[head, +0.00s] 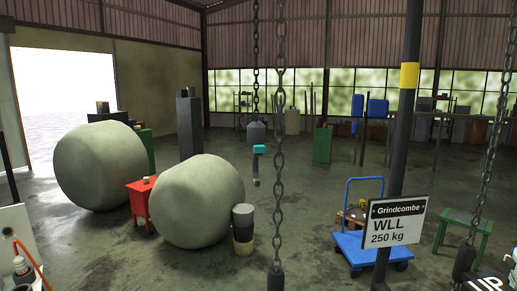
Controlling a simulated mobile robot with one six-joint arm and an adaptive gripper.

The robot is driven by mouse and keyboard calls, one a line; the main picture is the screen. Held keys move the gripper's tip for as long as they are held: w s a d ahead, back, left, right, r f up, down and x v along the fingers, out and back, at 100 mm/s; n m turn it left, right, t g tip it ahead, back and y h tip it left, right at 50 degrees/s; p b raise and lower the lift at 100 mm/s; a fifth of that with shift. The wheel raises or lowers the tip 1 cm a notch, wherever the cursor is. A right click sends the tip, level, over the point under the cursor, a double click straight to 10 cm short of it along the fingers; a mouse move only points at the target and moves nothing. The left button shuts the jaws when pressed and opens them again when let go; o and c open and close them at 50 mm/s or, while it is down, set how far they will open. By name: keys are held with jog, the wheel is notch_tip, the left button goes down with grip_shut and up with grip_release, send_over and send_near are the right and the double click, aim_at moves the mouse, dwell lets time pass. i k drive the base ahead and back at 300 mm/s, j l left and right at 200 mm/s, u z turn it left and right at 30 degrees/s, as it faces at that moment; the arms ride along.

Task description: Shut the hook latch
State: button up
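A chain (256,75) hangs from above near the middle of the head view. At its lower end is a small teal block (259,149) with a short dark grey piece (256,181) below it; this may be the hook, but it is too small to tell. No latch can be made out, so I cannot tell whether one is open or shut. A nearer chain (279,130) hangs just right of it and ends in a dark fitting (276,279) at the bottom edge. My gripper is not in view.
Two large rounded pale bodies (102,165) (190,200) stand at left, with a red stand (141,203) between them. A blue trolley (368,248) stands behind a dark post with a "WLL 250 kg" sign (395,221). Another chain (485,165) hangs at right.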

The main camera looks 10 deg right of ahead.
aim_at(260, 150)
jog(key=i+j+u, duration=0.1)
jog(key=u, duration=0.3)
jog(key=i+j+u, duration=0.1)
jog(key=u, duration=0.35)
jog(key=i+j+u, duration=0.3)
jog(key=u, duration=0.15)
jog(key=i, duration=0.1)
